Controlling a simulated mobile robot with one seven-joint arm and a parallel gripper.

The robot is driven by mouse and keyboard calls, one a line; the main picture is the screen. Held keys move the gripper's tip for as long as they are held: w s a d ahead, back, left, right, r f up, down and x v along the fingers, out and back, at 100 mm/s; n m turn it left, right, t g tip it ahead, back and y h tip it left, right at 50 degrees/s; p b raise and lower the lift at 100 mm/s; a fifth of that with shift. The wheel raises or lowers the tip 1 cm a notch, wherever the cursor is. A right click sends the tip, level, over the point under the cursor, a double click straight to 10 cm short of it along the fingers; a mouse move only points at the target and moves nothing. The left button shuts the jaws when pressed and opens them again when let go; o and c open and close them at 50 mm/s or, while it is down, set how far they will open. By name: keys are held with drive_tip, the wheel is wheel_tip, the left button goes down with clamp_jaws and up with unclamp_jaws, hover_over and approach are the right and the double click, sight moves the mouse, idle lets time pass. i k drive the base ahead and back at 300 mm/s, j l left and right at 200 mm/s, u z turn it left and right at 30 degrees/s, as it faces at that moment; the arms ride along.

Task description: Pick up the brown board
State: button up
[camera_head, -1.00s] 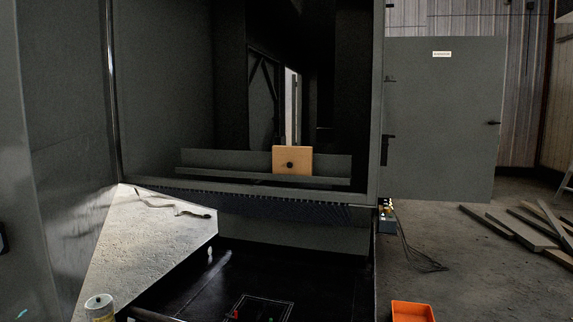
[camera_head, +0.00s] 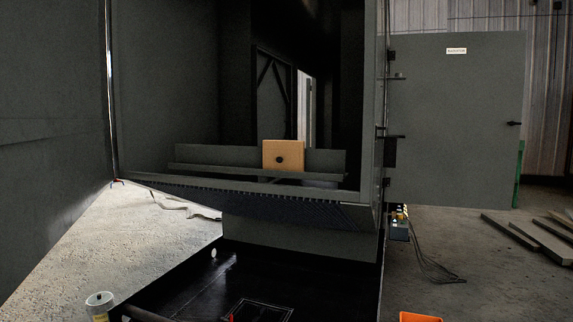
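The brown board (camera_head: 283,152) is a small, light brown square panel with a dark round knob or hole near its middle. It stands upright inside the dark grey enclosure (camera_head: 160,75), at a long grey ledge (camera_head: 215,167) near the enclosure's front opening. Its lower edge meets the ledge; whether it is fastened there I cannot tell. My gripper is not in view, and nothing is seen touching the board.
The enclosure's grey door (camera_head: 455,120) stands open at the right. Below is a black surface (camera_head: 200,280) with a can (camera_head: 100,304) at its left. An orange bin (camera_head: 420,317) sits at the bottom right, and loose planks (camera_head: 540,238) lie on the floor.

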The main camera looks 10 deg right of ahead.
sight(278, 155)
drive_tip(key=i+l, duration=0.1)
drive_tip(key=l, duration=0.2)
drive_tip(key=l+z, duration=0.15)
drive_tip(key=l, duration=0.15)
drive_tip(key=i+j, duration=0.1)
drive_tip(key=i, duration=0.55)
drive_tip(key=i+j, duration=0.15)
drive_tip(key=i, duration=0.5)
drive_tip(key=l+z, duration=0.05)
